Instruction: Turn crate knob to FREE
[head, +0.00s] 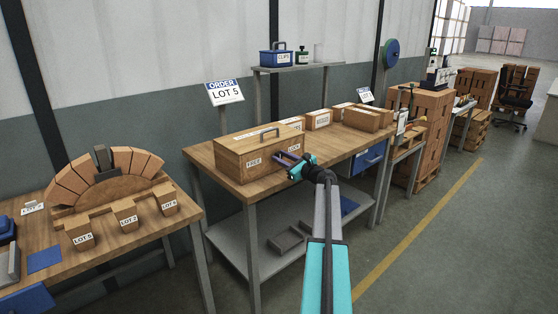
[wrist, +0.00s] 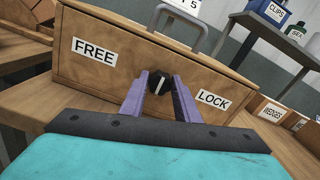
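The wooden crate (head: 245,158) with a metal handle on its lid stands on the workbench. Its front has a FREE label (wrist: 94,51) on the left and a LOCK label (wrist: 213,99) on the right. The black round knob (wrist: 158,83) sits on the front between the labels, with a small pale mark whose direction is hard to read. My gripper (head: 281,157) is at the crate's front. In the wrist view its purple fingers (wrist: 160,82) are apart, on either side of the knob. I cannot tell whether they touch it. In the head view the gripper hides the knob.
The workbench (head: 215,165) also bears several small boxes (head: 361,118) to the right of the crate. A raised shelf (head: 297,68) behind holds a blue CLIPS box (head: 276,58). A brick arch (head: 105,185) stands on the left table.

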